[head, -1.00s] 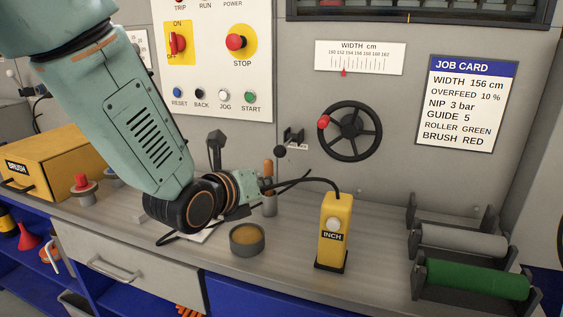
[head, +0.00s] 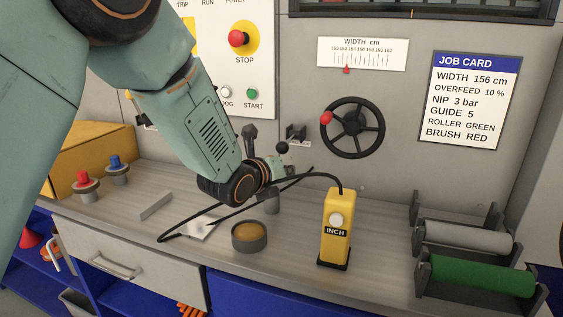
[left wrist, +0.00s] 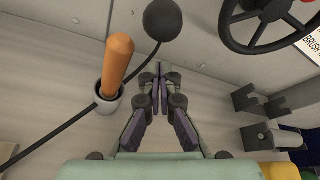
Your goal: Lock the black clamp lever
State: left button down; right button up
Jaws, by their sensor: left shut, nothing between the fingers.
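The black clamp lever ends in a round ball knob (head: 281,147). Its dark mount (head: 296,132) is on the grey machine wall, left of the handwheel. In the left wrist view the black ball knob (left wrist: 163,20) is large, above my fingertips in the picture. My left gripper (head: 278,168) is just below the knob in the head view and partly hidden by its own wrist. In the left wrist view its fingers (left wrist: 160,92) are together and empty, with a visible gap in the picture between them and the knob. My right gripper is not in view.
The handwheel (head: 352,128) with its red knob is right of the lever. An orange-handled tool (left wrist: 117,62) stands in a small cup left of my fingers. The yellow INCH pendant (head: 336,228), its black cable and a round tin (head: 249,237) are on the bench. Rollers (head: 470,240) lie at right.

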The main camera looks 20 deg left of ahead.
pick_arm(q)
jog(key=shift+a+r, duration=0.3)
jog(key=shift+r, duration=0.4)
jog(key=shift+a+r, duration=0.3)
jog(key=shift+r, duration=0.35)
jog(key=shift+w, duration=0.1)
